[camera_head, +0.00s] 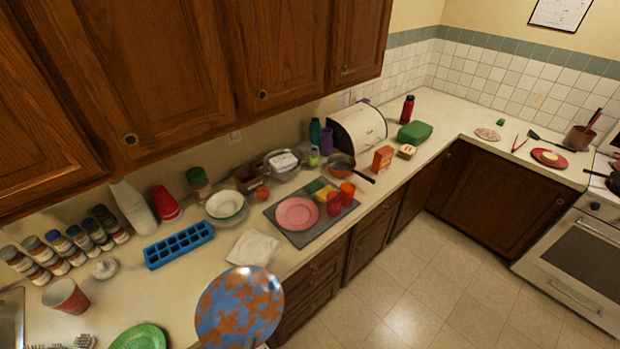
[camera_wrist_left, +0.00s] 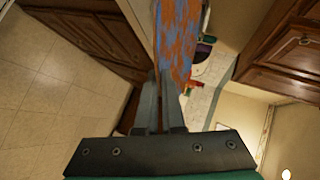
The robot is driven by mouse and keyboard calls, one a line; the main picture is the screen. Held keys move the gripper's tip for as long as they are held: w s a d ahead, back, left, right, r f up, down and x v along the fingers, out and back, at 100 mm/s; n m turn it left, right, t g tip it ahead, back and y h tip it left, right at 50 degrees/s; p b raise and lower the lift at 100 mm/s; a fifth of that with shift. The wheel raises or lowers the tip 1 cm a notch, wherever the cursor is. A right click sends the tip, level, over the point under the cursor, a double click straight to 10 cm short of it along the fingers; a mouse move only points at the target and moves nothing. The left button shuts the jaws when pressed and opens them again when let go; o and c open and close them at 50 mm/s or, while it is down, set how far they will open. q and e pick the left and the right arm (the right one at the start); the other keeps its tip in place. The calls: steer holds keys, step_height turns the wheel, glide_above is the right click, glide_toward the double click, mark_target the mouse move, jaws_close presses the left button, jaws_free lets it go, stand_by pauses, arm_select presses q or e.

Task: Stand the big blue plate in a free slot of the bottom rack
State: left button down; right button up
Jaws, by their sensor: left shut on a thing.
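The big blue plate (camera_head: 240,307), with orange patches, is held up at the counter's front edge in the head view, its face toward the camera. In the left wrist view the plate (camera_wrist_left: 181,40) appears nearly edge-on, rising from between the fingers. My left gripper (camera_wrist_left: 163,80) is shut on the plate's rim. In the head view only a small bit of it shows at the plate's lower edge; the plate hides the rest. My right gripper is in neither view. No bottom rack shows in either view.
A green plate (camera_head: 140,337) lies on the counter left of the blue plate. A white cloth (camera_head: 254,248), a blue ice tray (camera_head: 179,244) and a pink plate (camera_head: 297,213) on a grey mat (camera_head: 310,236) lie behind. Open floor (camera_head: 410,290) is to the right.

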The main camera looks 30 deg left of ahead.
arm_select(q)
steer(key=w+d+r+m+t+h, duration=0.1)
steer(key=w+d+r+m+h, duration=0.2)
steer(key=d+r+m+h, duration=0.2)
steer(key=shift+w+d+m+t+h, duration=0.3)
steer(key=shift+w+d+m+h, duration=0.15)
steer(key=shift+h, duration=0.25)
steer(key=shift+a, duration=0.1)
